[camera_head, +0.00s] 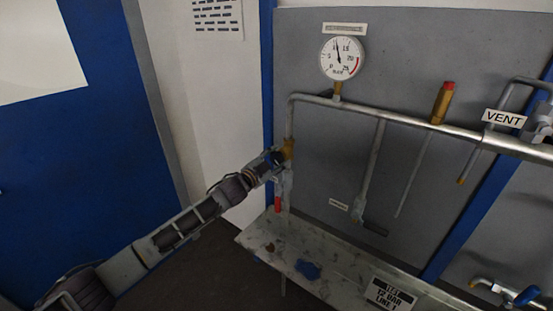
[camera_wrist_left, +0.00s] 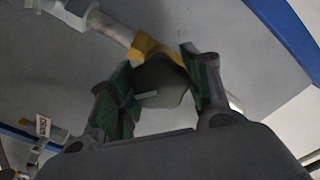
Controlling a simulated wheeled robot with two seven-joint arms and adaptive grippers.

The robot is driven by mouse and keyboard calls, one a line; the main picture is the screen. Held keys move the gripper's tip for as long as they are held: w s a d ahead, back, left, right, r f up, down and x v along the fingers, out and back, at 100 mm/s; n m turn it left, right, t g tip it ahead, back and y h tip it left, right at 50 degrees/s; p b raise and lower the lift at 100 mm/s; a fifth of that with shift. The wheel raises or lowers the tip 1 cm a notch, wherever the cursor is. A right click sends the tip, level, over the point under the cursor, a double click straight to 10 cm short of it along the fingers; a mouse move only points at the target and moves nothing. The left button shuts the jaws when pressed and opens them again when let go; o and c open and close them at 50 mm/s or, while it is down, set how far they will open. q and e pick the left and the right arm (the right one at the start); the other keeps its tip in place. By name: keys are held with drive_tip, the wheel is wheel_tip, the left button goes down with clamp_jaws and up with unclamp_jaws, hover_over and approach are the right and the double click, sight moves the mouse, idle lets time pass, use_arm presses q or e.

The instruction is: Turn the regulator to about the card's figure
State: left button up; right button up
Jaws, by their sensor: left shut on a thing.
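The regulator has a brass body (camera_head: 288,149) at the lower left end of the pipe on the grey panel. My left gripper (camera_head: 278,158) is at it. In the left wrist view, its green-padded fingers (camera_wrist_left: 160,90) are shut on the regulator's dark grey knob (camera_wrist_left: 163,75), with the brass body behind. The round white gauge (camera_head: 342,58) stands above the pipe; its needle points almost straight up, close to the 10 mark. The card (camera_head: 391,293) on the shelf's front reads "SET 12 BAR LINE 1". My right gripper is out of view.
A pale stained shelf (camera_head: 340,272) runs below, with a blue blotch on it. A brass valve with a red cap (camera_head: 443,102) stands on the pipe (camera_head: 400,117). A VENT sign (camera_head: 504,118) hangs right. A blue-handled tap (camera_head: 525,296) is at lower right.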

use_arm(q)
drive_tip(key=o, duration=1)
drive_tip(key=shift+o, duration=0.2)
drive_tip(key=shift+s+a, duration=0.1)
drive_tip(key=shift+s, duration=0.05)
drive_tip(key=v, duration=1.1)
drive_tip(key=shift+s+a, duration=0.2)
drive_tip(key=shift+s, duration=0.1)
drive_tip(key=shift+f, duration=0.1)
